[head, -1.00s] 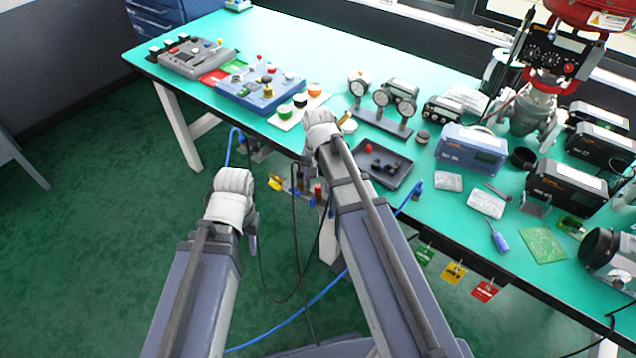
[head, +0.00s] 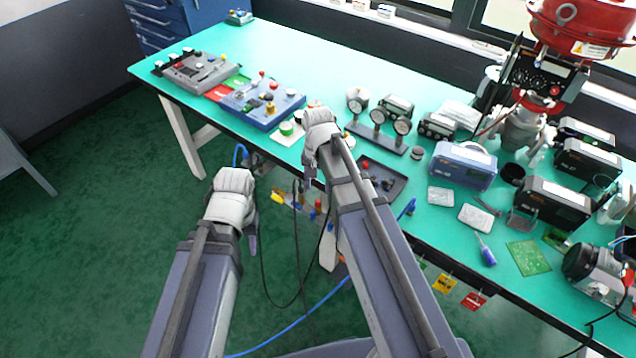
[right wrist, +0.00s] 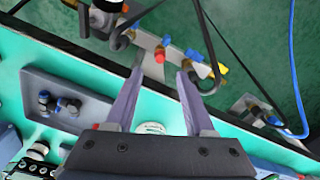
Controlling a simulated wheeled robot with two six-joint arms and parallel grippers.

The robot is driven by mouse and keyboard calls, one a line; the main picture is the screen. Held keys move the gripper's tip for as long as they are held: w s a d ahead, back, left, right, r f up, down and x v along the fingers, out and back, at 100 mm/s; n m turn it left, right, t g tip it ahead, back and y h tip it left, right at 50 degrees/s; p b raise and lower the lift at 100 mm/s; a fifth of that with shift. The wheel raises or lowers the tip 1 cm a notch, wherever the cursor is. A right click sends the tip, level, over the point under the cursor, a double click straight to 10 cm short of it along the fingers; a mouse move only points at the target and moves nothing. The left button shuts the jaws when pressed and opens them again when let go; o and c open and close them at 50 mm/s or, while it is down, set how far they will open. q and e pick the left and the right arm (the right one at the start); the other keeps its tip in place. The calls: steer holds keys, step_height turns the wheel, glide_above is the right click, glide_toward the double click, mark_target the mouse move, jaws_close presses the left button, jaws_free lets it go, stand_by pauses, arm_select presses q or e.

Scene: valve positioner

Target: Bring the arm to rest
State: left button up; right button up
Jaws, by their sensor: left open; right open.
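My left arm comes in at the lower left of the head view. Its gripper (head: 252,240) is mostly hidden behind the wrist and hangs over the green floor, clear of the bench; it is open. My right arm reaches to the bench's front edge. Its gripper (head: 309,178) shows only in part in the head view, pointing down. In the right wrist view, the right gripper (right wrist: 163,74) has its two purple fingers apart with nothing held between them. Beyond the fingertips are a grey rail and coloured fittings (right wrist: 160,52).
The green bench (head: 330,60) carries a dark tray (head: 398,185), a gauge stand (head: 375,140), a blue panel (head: 262,103) and a blue box (head: 463,166). A red-topped valve (head: 580,30) stands at the back right. Hoses hang below the front edge. The left floor is clear.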

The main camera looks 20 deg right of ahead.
steer(key=shift+r, duration=0.4)
arm_select(q)
steer(key=shift+r, duration=0.35)
step_height(320, 180, up, 4)
steer(key=p, duration=0.3)
steer(key=shift+f+p, duration=0.2)
steer(key=shift+p, duration=0.15)
arm_select(e)
steer(key=s+a+r+n+h, duration=0.1)
steer(key=s+a+r+n, duration=0.2)
steer(key=s+a+n, duration=0.6)
steer(key=s+a, duration=0.1)
steer(key=s, duration=0.4)
steer(key=shift+s+a+r+n, duration=0.15)
steer(key=shift+a+r+n, duration=0.1)
steer(key=shift+r+n, duration=0.05)
